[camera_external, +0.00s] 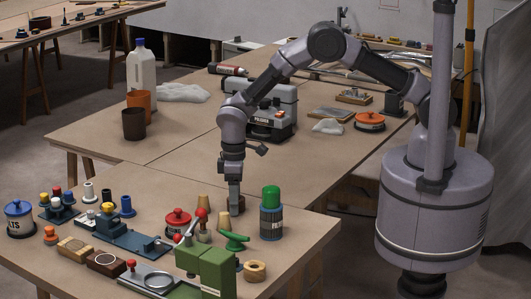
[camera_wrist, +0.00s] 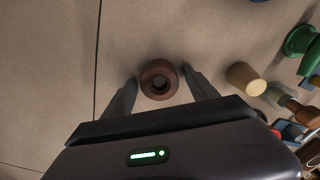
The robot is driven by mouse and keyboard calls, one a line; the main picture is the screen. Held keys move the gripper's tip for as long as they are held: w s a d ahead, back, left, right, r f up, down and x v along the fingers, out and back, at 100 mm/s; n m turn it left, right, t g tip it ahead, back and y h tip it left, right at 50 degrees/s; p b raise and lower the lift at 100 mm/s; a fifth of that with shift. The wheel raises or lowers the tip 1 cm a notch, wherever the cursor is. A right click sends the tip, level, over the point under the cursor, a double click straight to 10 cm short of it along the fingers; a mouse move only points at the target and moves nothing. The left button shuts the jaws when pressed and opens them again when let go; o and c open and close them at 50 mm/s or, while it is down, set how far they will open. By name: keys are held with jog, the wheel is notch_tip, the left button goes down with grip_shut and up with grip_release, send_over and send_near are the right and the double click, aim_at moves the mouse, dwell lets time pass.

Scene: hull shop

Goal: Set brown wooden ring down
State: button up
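The brown wooden ring (camera_wrist: 159,79) lies flat on the table in the wrist view, its dark hole facing up. It sits between the two fingertips of my gripper (camera_wrist: 161,76). A narrow gap seems to show on each side of the ring, so the fingers look open around it. In the external view my gripper (camera_external: 234,200) points straight down to the near table, and the ring (camera_external: 240,205) shows only partly, dark, at the fingertips.
A tan tapered peg (camera_wrist: 245,78) stands to the right of my gripper. A blue cylinder with a green cap (camera_external: 271,213) and a green machine (camera_external: 207,265) stand nearby. A pale wooden ring (camera_external: 255,271) lies at the front. Table left of my gripper (camera_external: 165,195) is clear.

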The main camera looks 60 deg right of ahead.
jog(key=s+d+r+m+t+p, duration=0.1)
jog(key=d+r+p, duration=0.15)
jog(key=r, duration=0.95)
jog(key=d+r+m+p, duration=0.1)
jog(key=d+r+p, duration=0.15)
jog(key=r, duration=0.95)
jog(key=s+d+r+m+t+y, duration=0.2)
jog(key=s+d+r+m, duration=0.2)
jog(key=s+d+r, duration=0.65)
jog(key=s+d+m+t+b, duration=0.1)
jog(key=s+d+m, duration=0.1)
jog(key=s, duration=0.5)
jog(key=s+d+f+m+t+b, duration=0.1)
jog(key=s+d+m+b, duration=0.1)
jog(key=s, duration=0.5)
jog(key=shift+d+t, duration=0.4)
jog(key=shift+d, duration=0.5)
jog(key=shift+s+f, duration=0.1)
